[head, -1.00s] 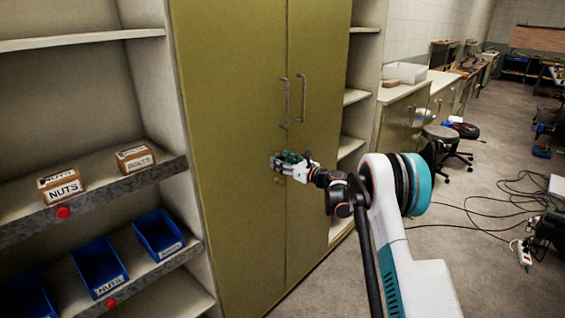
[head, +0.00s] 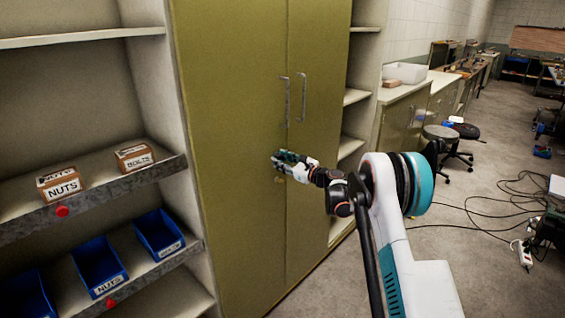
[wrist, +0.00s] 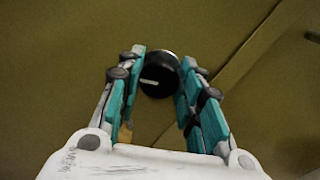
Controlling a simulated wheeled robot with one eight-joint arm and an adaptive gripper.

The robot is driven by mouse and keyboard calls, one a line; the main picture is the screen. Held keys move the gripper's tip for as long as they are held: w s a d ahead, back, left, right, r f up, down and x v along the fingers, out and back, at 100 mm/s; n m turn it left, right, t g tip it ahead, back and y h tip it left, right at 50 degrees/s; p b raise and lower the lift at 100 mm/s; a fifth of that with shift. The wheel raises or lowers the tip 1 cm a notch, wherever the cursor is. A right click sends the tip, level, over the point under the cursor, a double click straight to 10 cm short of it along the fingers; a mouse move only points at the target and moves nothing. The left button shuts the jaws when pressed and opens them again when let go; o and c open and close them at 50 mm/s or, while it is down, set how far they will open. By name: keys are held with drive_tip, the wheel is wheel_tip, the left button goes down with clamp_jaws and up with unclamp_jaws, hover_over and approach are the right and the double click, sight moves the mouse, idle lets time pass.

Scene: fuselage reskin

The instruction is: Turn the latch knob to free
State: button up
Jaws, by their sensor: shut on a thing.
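The latch knob (wrist: 160,76) is round and black with a short white mark, on the olive cabinet door (head: 235,110). In the wrist view it sits between the two teal fingers of my gripper (wrist: 163,62), which is shut on it. The white mark lies nearly level in that view. In the head view my gripper (head: 279,159) is at the left door, near the seam and below the handles, and it hides the knob. Both cabinet doors look shut.
Two upright bar handles (head: 286,102) (head: 302,97) stand above my gripper. A small brass-coloured part (wrist: 125,133) shows beside the left finger. Shelves with labelled boxes (head: 59,184) and blue bins (head: 98,266) are at left. Cables (head: 480,210) lie on the floor at right.

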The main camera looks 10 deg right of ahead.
drive_tip(key=n+b, duration=0.1)
drive_tip(key=n, duration=0.6)
drive_tip(key=shift+a+f, duration=0.1)
drive_tip(key=n, duration=0.3)
drive_tip(key=shift+f+n, duration=0.1)
drive_tip(key=shift+n, duration=0.3)
drive_tip(key=shift+s+n+b, duration=0.1)
drive_tip(key=shift+n+b, duration=0.2)
drive_tip(key=shift+n, duration=1.4)
drive_tip(key=o, duration=1)
drive_tip(key=v, duration=1.2)
